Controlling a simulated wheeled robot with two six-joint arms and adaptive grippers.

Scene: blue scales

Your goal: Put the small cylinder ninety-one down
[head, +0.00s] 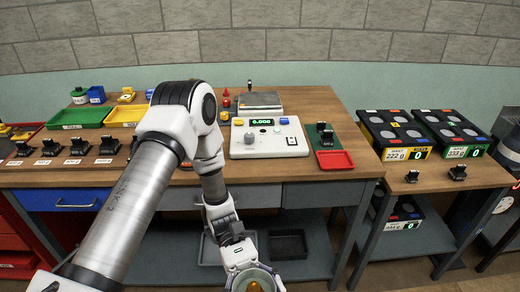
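My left arm comes in from the left, and its wrist points down in front of the bench at the bottom of the head view. The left gripper (243,262) is cut off by the bottom edge, and its fingertips cannot be made out. A round grey-green thing with an orange middle (255,284) shows right at it; I cannot tell whether it is held. My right gripper is out of view. I cannot make out which thing is the small cylinder ninety-one.
On the wooden bench (300,97) stand a white scale with a green display (263,138), a green tray (80,116), a yellow tray (126,114), a red tray (335,160) and several labelled black holders. Black-topped units with coloured tabs (396,131) stand at right. Grey drawers (322,195) front the bench.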

